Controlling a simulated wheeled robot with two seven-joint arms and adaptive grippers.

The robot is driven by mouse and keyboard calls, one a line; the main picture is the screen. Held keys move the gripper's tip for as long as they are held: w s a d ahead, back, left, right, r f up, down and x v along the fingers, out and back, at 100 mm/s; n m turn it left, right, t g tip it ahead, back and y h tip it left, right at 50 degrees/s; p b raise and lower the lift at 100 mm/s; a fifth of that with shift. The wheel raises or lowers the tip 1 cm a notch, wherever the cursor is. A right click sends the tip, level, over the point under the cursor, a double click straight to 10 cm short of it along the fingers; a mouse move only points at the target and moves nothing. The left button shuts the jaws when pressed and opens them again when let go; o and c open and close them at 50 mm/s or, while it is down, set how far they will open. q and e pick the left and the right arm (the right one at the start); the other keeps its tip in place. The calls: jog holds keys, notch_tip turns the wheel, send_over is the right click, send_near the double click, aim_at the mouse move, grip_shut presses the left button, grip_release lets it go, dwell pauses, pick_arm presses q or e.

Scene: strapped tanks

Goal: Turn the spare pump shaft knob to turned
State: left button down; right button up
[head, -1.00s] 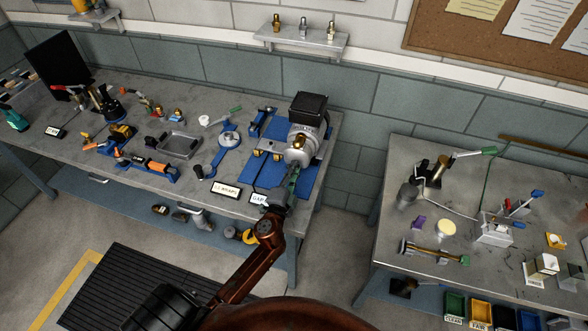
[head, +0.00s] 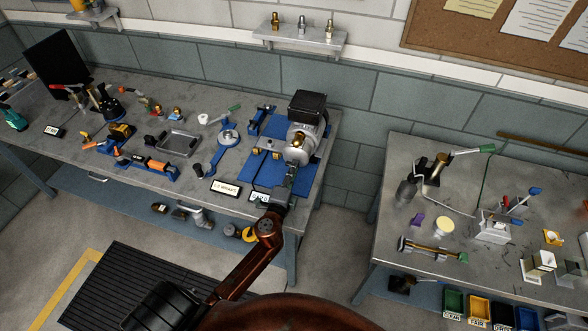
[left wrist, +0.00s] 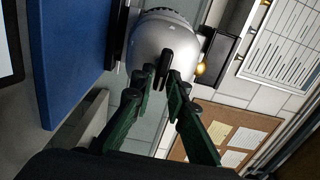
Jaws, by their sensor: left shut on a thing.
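The pump (head: 299,141) stands at the right end of the long bench, a grey rounded body with a black box on top. In the left wrist view its grey domed end (left wrist: 165,40) faces me, with the dark, narrow shaft knob (left wrist: 165,57) sticking out. My left gripper (head: 290,177) is at the pump's near end in the head view. In the left wrist view its green fingers (left wrist: 165,80) are closed on either side of the knob. In the head view the gripper hides the knob. My right gripper is not in view.
A blue mat (head: 262,168) lies under the pump, with small blue fixtures left of it. Small signs (head: 226,188) stand at the bench's front edge. A second table (head: 400,250) with tools is to the right, across a gap.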

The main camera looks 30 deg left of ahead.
pick_arm(q)
jog(key=shift+d, duration=0.1)
jog(key=c, duration=2)
grip_release()
jog(key=shift+o, duration=0.3)
jog(key=shift+s, duration=0.1)
jog(key=v, duration=1.1)
jog(key=shift+s, duration=0.4)
jog(key=shift+d, duration=0.15)
